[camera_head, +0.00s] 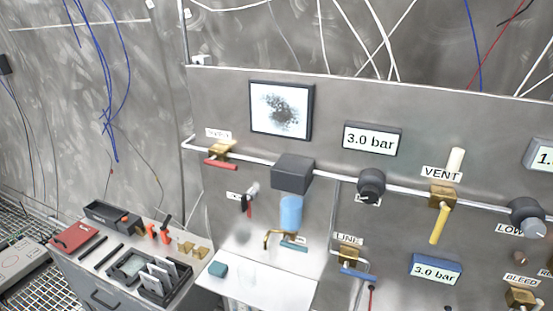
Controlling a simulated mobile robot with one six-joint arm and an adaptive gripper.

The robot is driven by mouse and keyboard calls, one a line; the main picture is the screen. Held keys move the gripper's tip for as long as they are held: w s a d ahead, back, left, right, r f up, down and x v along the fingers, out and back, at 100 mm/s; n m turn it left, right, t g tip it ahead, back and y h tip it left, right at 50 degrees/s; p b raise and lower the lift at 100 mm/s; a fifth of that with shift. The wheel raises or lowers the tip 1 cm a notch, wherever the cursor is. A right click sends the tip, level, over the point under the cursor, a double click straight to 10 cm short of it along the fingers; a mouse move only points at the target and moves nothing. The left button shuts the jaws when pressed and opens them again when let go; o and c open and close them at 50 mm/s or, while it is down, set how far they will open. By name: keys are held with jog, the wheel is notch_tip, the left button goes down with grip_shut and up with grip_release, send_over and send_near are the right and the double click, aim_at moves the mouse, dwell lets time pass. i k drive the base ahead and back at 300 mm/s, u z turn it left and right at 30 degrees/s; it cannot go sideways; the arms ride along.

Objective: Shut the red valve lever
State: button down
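The red valve lever (221,164) is at the left of the grey panel. It sits on a brass valve body (222,150) in the thin pipe, below a small white label (218,133) that is too small to read surely. The lever lies nearly level, roughly along the pipe's line. Nothing touches it. My gripper does not show in this view.
A dark box (292,172) sits on the pipe right of the lever. A yellow lever (439,224) hangs under the VENT label, and a blue lever (357,275) is below LINE. A bench with tools (100,290) stands at lower left. Wires hang above.

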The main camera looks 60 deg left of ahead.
aim_at(213, 161)
jog(key=u, duration=2.55)
